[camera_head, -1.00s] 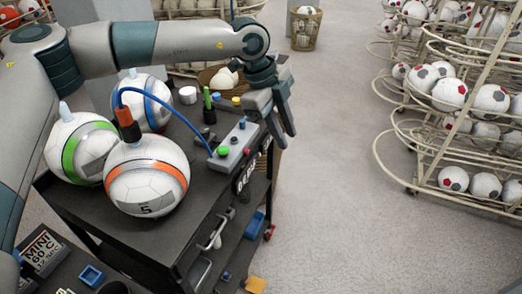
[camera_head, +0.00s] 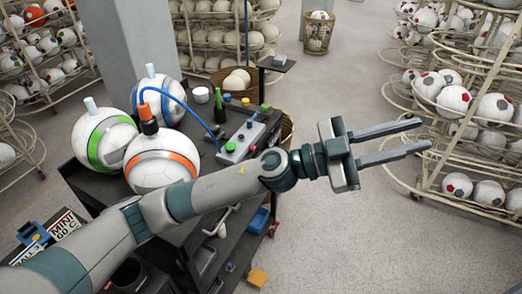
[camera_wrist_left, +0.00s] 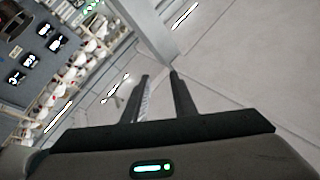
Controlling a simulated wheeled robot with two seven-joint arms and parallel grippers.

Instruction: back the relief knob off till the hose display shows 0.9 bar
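A grey control box (camera_head: 240,142) with green, red and dark buttons or knobs stands on the right side of the black cart; which one is the relief knob I cannot tell. No pressure reading can be read. A blue hose (camera_head: 183,102) runs from the box to a dark and orange fitting (camera_head: 148,118) on the orange-striped ball (camera_head: 163,160). My left gripper (camera_head: 425,134) is right of the cart, over the floor, away from the box. Its fingers are apart and empty; they also show in the left wrist view (camera_wrist_left: 160,76). My right gripper is not in view.
A green-striped ball (camera_head: 104,138) and a blue-striped ball (camera_head: 158,95) sit on the cart. A dark cylinder with a green tip (camera_head: 220,108) stands behind the box. A ball rack (camera_head: 470,140) stands at right. Floor (camera_head: 340,235) is open between.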

